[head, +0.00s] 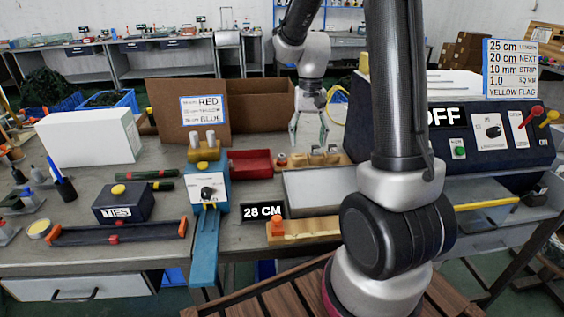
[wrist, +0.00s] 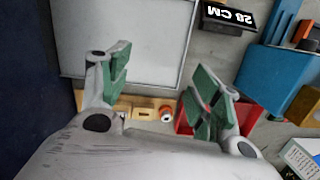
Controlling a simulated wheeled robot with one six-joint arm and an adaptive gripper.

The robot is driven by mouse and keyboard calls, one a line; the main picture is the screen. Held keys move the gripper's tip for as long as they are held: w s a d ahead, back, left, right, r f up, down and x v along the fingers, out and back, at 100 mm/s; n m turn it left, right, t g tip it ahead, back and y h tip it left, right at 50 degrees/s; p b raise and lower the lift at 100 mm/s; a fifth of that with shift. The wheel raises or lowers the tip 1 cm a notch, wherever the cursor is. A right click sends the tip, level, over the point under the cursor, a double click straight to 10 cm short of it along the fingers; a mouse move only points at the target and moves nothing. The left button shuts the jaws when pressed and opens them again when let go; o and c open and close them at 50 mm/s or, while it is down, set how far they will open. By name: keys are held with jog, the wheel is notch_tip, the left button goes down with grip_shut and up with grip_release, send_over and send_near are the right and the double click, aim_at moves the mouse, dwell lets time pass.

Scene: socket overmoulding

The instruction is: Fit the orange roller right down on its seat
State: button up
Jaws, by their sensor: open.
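A small orange roller with a pale top (head: 282,159) stands at the left end of a wooden rack (head: 318,158) at the back of the bench. In the wrist view the roller (wrist: 167,112) shows beside the rack (wrist: 143,108), between my fingers in the picture. My gripper (head: 308,146) is open and empty above the rack, its green-padded fingers spread (wrist: 163,82). I cannot tell whether the roller is fully down. A second orange piece (head: 277,227) sits on a wooden block (head: 312,229) at the bench front.
A red bin (head: 250,163) stands left of the roller, also close to my right finger in the wrist view (wrist: 184,122). A pale tray (head: 318,191) lies in front of the rack.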

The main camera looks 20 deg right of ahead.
aim_at(282, 156)
jog(key=w+f+m, duration=0.3)
jog(key=w+f, duration=0.1)
jog(key=w+d+f+m, duration=0.1)
jog(key=w+f+m, duration=0.1)
jog(key=w, duration=0.3)
jog(key=w+f+m, duration=0.3)
jog(key=w+f, duration=0.2)
jog(key=shift+w+d+f+m+y, duration=0.2)
jog(key=shift+f+m+y, duration=0.1)
jog(key=shift+f, duration=0.05)
jog(key=w+m, duration=0.1)
jog(key=w+r+m+t, duration=0.1)
jog(key=w+r+m, duration=0.1)
jog(key=shift+w, duration=0.4)
jog(key=shift+w+m+t, duration=0.1)
jog(key=shift+m+t, duration=0.2)
jog(key=shift+m, duration=0.8)
jog(key=shift+f, duration=0.25)
jog(key=f, duration=0.5)
jog(key=a+f, duration=0.1)
jog(key=f, duration=0.1)
jog(key=shift+f, duration=0.2)
jog(key=c, duration=1.1)
